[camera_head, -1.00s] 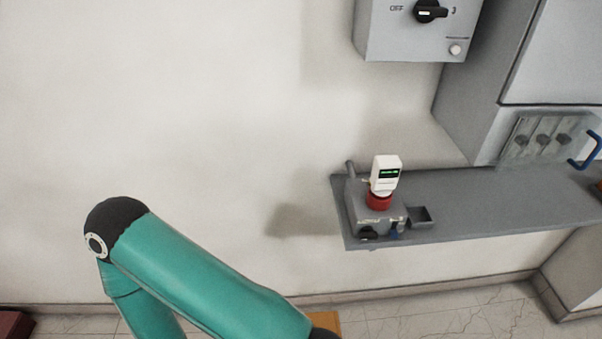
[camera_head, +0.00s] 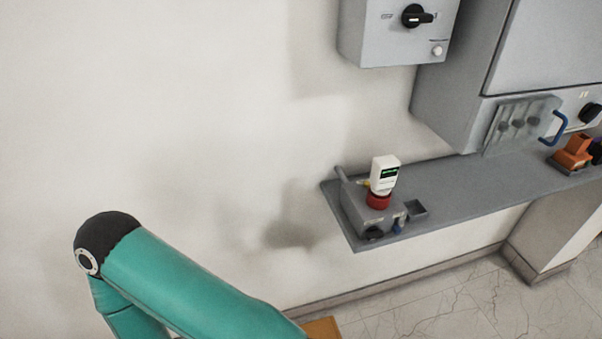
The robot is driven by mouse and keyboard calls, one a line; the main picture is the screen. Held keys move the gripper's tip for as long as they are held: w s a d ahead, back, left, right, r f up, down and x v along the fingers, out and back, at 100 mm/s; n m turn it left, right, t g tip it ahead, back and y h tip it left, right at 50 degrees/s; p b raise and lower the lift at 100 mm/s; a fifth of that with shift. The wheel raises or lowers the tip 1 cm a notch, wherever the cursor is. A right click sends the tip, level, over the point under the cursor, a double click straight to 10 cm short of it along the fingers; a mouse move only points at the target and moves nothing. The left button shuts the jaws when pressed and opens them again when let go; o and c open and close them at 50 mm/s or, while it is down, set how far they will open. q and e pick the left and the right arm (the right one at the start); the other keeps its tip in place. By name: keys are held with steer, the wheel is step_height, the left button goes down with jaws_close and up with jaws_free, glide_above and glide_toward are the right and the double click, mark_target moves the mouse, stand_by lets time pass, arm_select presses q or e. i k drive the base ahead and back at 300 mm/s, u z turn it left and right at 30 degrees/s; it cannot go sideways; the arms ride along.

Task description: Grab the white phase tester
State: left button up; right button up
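The white phase tester (camera_head: 385,175) stands upright, slightly tilted, on a red round base on top of a grey holder box (camera_head: 366,214). A dark display with green marks shows on its face. The holder sits at the left end of a grey shelf. My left arm's teal links come in at the lower left, but its gripper is out of the picture. My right gripper is not in the picture either. Nothing touches the tester.
The grey shelf (camera_head: 470,185) runs right along the wall below a grey cabinet (camera_head: 465,75) with a blue handle (camera_head: 553,128). A grey switch box (camera_head: 397,30) hangs above. An orange device (camera_head: 572,152) sits at the shelf's right. The wall left of the shelf is bare.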

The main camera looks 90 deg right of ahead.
mark_target(385, 171)
steer(key=u, duration=0.15)
steer(key=i, duration=0.2)
steer(key=z, duration=2.55)
steer(key=k, duration=0.6)
steer(key=z, duration=0.2)
steer(key=i, duration=0.5)
steer(key=u, duration=0.25)
steer(key=k, duration=0.5)
steer(key=z, duration=0.15)
steer(key=i, duration=0.35)
steer(key=z, duration=0.05)
